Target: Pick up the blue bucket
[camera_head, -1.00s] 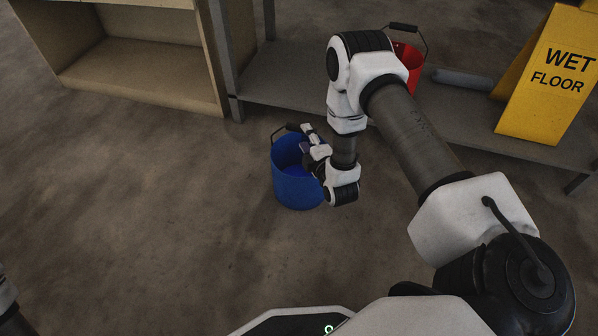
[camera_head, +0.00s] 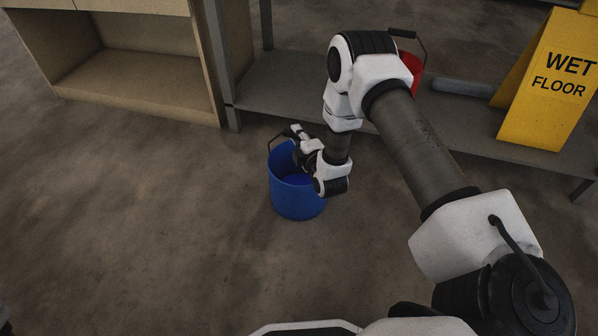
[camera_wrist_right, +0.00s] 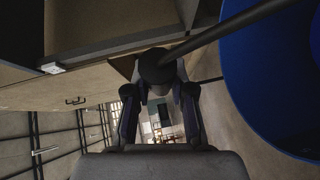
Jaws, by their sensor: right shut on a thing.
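The blue bucket (camera_head: 297,196) is upright at the middle of the head view, with its rim open to the top. I cannot tell whether its base touches the floor. My right gripper (camera_head: 294,133) is over the bucket's rim and is shut on the black grip of its handle. In the right wrist view the two fingers (camera_wrist_right: 157,84) close around the handle's grip (camera_wrist_right: 157,66). The bucket's blue wall (camera_wrist_right: 252,75) fills the right side there. My right wrist hides part of the bucket's rim. My left gripper is out of view.
A wooden cabinet (camera_head: 140,88) and a grey low shelf (camera_head: 290,92) stand behind the bucket. On the shelf are a red bucket (camera_head: 416,70), partly hidden by my arm, and a yellow wet floor sign (camera_head: 548,105). The floor left of the blue bucket is clear.

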